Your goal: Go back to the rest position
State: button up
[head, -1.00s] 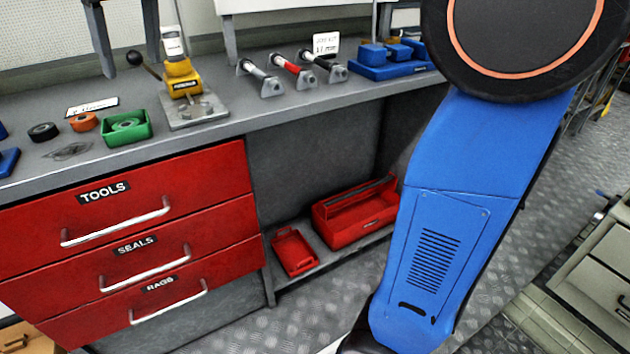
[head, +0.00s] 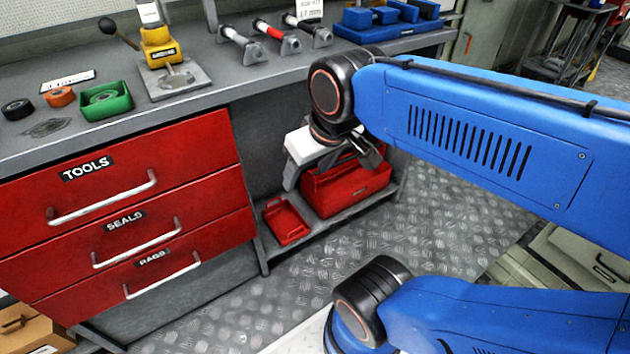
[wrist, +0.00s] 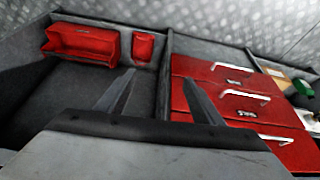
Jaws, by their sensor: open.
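My gripper (head: 330,168) hangs from the dark wrist joint at the end of my blue arm, in the middle of the head view. It is in front of the dark recess under the bench, right of the red drawers (head: 130,205) and over part of the red toolbox (head: 350,190). In the wrist view my gripper's two grey fingers (wrist: 158,95) stand apart with nothing between them. The drawers (wrist: 225,68) and the toolbox (wrist: 85,45) lie beyond them.
The grey bench top (head: 200,105) carries a yellow tool stand (head: 158,45), a green tray (head: 105,100), several rods and blue blocks. A small red tray (head: 285,222) is beside the toolbox on the low shelf (head: 335,228). Metal floor (head: 440,215) is clear right of the shelf.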

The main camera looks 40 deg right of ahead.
jog(key=shift+s+d+f, duration=0.15)
jog(key=shift+s+f, duration=0.25)
jog(key=shift+f, duration=0.2)
jog(key=shift+s+d+f, duration=0.15)
jog(key=shift+s+f, duration=0.2)
jog(key=shift+f, duration=0.2)
dwell(0.5)
